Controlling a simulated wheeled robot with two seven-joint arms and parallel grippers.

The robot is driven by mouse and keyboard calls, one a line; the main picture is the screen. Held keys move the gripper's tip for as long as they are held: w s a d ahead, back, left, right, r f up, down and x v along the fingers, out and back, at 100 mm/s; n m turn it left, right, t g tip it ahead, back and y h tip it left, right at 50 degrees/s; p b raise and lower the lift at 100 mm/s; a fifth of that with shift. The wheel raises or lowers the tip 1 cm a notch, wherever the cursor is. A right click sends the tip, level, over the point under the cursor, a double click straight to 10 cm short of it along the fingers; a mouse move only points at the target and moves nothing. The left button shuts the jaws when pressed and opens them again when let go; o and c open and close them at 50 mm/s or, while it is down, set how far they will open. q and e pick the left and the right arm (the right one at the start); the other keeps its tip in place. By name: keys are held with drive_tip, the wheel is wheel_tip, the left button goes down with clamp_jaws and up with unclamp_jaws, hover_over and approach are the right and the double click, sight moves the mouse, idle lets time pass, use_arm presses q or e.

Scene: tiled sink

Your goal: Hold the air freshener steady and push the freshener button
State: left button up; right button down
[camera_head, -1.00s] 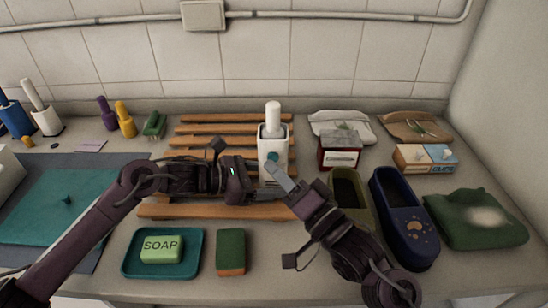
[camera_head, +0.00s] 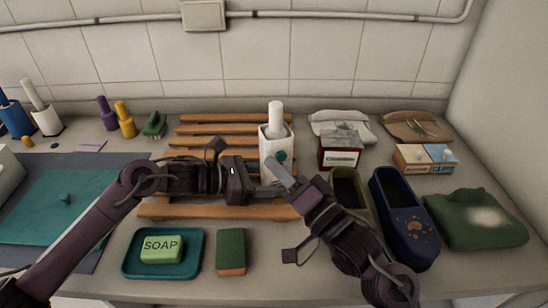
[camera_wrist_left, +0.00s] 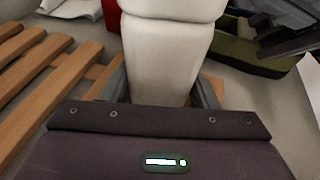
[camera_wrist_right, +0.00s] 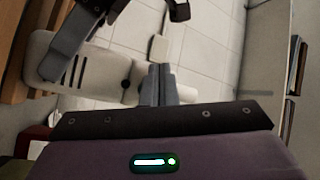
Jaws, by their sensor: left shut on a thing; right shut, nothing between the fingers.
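My left gripper (camera_head: 270,187) is shut on the freshener's lower body; the left wrist view shows a finger on each side of the white body (camera_wrist_left: 165,55). My right gripper (camera_head: 272,163) is shut and empty, its tips close in front of the freshener beside the button. In the right wrist view, the button (camera_wrist_right: 126,85) shows dark beside the closed fingers (camera_wrist_right: 160,82); I cannot tell whether they touch it.
The wooden rack (camera_head: 200,142) lies behind my grippers. An olive container (camera_head: 350,190) and a navy one (camera_head: 403,215) stand to the right, near my right arm. A soap dish (camera_head: 190,267) and a sponge (camera_head: 231,250) lie in front. A red-and-white box (camera_head: 340,150) stands behind right.

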drive_tip(key=shift+s, duration=0.45)
drive_tip(key=s, duration=0.6)
drive_tip(key=shift+a, duration=0.2)
idle(2.4)
drive_tip(key=s+d+n+g+y, duration=0.1)
drive_tip(key=s+d+g+y, duration=0.1)
drive_tip(key=d, duration=0.3)
drive_tip(key=shift+s+d+n+g+y, duration=0.2)
drive_tip(key=shift+d+n+g+y, duration=0.15)
drive_tip(key=shift+g, duration=0.35)
drive_tip(key=shift+w, duration=0.1)
